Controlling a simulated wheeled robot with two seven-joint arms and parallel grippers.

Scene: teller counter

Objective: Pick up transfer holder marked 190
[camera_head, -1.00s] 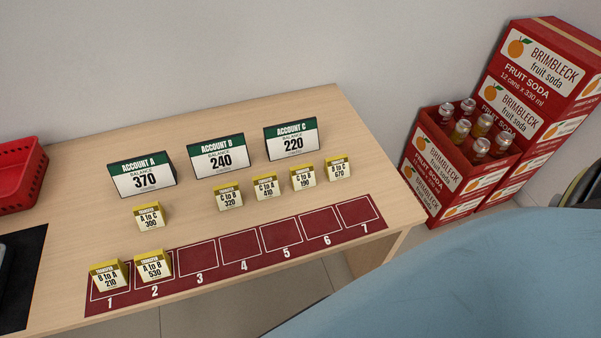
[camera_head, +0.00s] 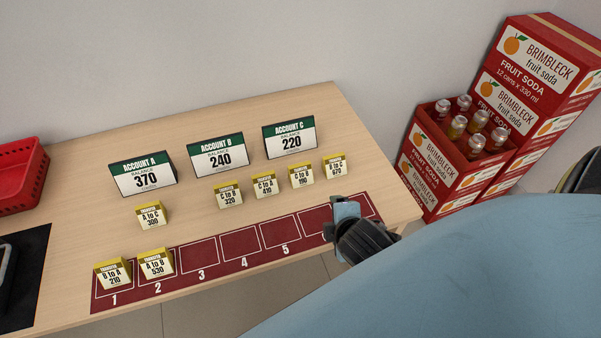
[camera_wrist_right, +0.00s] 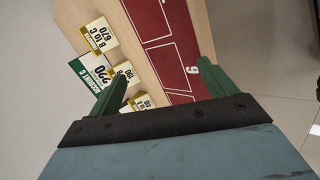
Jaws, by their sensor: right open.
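The transfer holder marked 190 (camera_head: 301,174) is a small yellow-topped block standing on the counter, between the 410 holder (camera_head: 265,184) and the 670 holder (camera_head: 335,166). In the right wrist view it is partly hidden behind a green finger (camera_wrist_right: 124,74). My right gripper (camera_head: 346,208) is over squares 6 and 7 of the red mat (camera_head: 240,243), in front of the 670 and 190 holders and apart from them. It is open and empty, its green fingers spread in the right wrist view (camera_wrist_right: 158,82). My left gripper is not in view.
The account A (camera_head: 144,176), B (camera_head: 219,155) and C (camera_head: 290,139) signs stand behind the holders. Holders 210 (camera_head: 113,273) and 530 (camera_head: 156,264) stand on squares 1 and 2; holder 300 (camera_head: 151,215) stands behind. Soda boxes (camera_head: 440,165) are beyond the counter's right end.

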